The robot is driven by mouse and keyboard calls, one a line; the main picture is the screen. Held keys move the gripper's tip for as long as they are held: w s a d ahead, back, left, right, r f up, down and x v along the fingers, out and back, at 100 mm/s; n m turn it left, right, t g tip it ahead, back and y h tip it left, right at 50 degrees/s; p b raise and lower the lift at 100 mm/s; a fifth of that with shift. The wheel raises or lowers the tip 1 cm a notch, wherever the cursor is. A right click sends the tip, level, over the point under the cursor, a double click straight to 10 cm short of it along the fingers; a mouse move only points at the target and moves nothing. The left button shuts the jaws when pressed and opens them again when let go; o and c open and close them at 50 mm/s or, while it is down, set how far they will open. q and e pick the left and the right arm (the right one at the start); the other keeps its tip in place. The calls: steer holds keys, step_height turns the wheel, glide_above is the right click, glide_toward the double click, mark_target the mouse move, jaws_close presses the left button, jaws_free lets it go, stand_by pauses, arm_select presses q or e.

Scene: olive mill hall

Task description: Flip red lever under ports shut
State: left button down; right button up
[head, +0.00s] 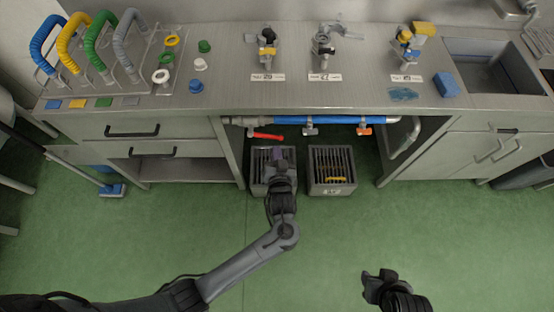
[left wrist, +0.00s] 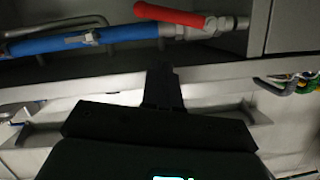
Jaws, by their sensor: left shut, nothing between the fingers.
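The red lever (head: 267,136) sits on the left end of the blue pipe (head: 330,119) under the counter. It points right from its pivot, roughly along the pipe and slightly angled to it. In the left wrist view the red lever (left wrist: 168,14) shows at the top, above the blue pipe (left wrist: 80,42). My left gripper (head: 279,153) is shut and empty, below and in front of the lever, apart from it. Its closed fingers (left wrist: 161,85) show below the pipe in the wrist view. My right gripper (head: 380,274) is low over the floor, far from the lever; its finger gap is unclear.
Two grey slatted crates (head: 332,170) stand on the floor under the pipe; my left arm partly hides the left one. An orange handle (head: 364,131) sits further right on the pipe. Numbered taps (head: 323,45) stand on the counter. The green floor in front is clear.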

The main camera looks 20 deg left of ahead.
mark_target(266, 136)
arm_select(q)
steer(key=w+a+f+b, duration=0.2)
steer(key=w+a+f, duration=0.1)
steer(key=w, duration=0.3)
steer(key=shift+w+a+f+b, duration=0.2)
steer(key=shift+a+f+b, duration=0.2)
steer(key=shift+f, duration=0.5)
steer(key=shift+a, duration=0.15)
